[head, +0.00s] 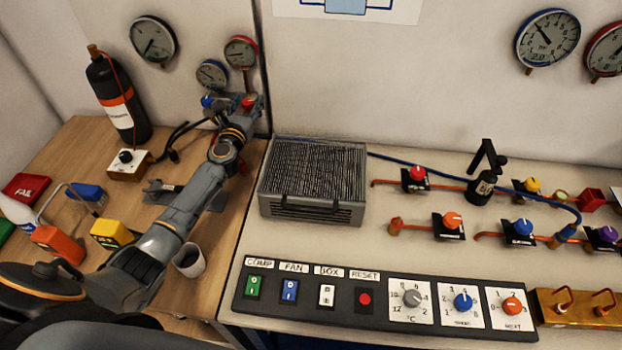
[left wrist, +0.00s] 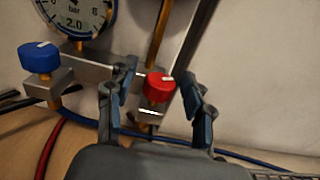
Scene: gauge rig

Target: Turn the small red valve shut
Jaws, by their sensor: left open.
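The small red valve knob (left wrist: 159,86) sits on a grey metal block below the gauges, with a white mark on its top. It also shows in the head view (head: 249,102), partly covered by my gripper. My left gripper (left wrist: 160,100) is open, with one finger to the left and one to the right of the red knob. Gaps seem to show between the fingers and the knob; I cannot tell how deep it sits between them. A blue valve knob (left wrist: 40,58) stands on the same fitting to the left. My right gripper is in neither view.
A small gauge (head: 212,74) and a red-rimmed gauge (head: 241,52) stand above the valves. A black bottle (head: 112,90) stands to the left with hoses near it. A grey vented box (head: 312,180) stands right of my arm. A white cup (head: 189,260) is close beside the arm.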

